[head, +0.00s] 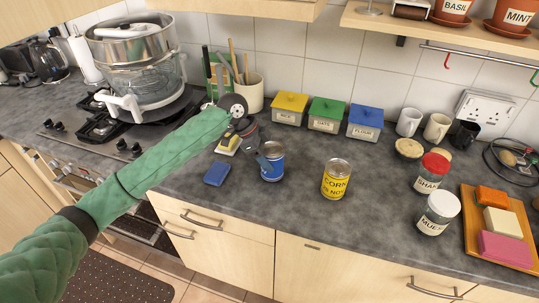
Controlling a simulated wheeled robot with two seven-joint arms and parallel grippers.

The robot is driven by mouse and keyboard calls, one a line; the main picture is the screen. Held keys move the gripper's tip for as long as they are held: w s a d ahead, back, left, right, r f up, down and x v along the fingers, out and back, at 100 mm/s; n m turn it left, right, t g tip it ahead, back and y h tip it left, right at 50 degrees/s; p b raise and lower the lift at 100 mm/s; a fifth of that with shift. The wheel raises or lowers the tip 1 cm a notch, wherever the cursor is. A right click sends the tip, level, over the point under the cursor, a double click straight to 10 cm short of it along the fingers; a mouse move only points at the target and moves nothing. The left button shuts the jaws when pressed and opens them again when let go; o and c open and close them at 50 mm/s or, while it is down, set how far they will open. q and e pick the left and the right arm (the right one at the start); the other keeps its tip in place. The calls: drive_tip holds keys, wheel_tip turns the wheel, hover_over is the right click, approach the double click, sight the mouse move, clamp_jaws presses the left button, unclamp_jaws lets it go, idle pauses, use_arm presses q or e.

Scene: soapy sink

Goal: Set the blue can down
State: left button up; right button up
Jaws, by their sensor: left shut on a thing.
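The blue can (271,167) is upright over the middle of the counter, in front of the storage boxes. My left gripper (262,153) reaches it from the upper left and is shut on it near its rim. The gripper hides part of the can's upper left side. I cannot tell whether the can's base touches the counter (290,207) or is slightly above it. My right gripper is not in view.
A yellow corn can (336,179) stands to the right, and a blue sponge (217,173) lies to the left. Yellow (290,108), green (326,114) and blue (365,121) lidded boxes line the wall. Jars and a tray (471,230) are at right. The counter between the cans is clear.

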use_arm(q)
drive_tip(key=shift+f, duration=0.35)
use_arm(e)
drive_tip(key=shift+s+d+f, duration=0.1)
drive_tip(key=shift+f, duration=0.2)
use_arm(q)
drive_tip(key=shift+f, duration=0.15)
drive_tip(key=o, duration=1.3)
drive_tip(key=shift+r, duration=0.2)
drive_tip(key=shift+a+r+b, duration=0.25)
drive_tip(key=shift+r+b, duration=0.05)
drive_tip(key=b+v, duration=0.3)
drive_tip(key=v, duration=0.8)
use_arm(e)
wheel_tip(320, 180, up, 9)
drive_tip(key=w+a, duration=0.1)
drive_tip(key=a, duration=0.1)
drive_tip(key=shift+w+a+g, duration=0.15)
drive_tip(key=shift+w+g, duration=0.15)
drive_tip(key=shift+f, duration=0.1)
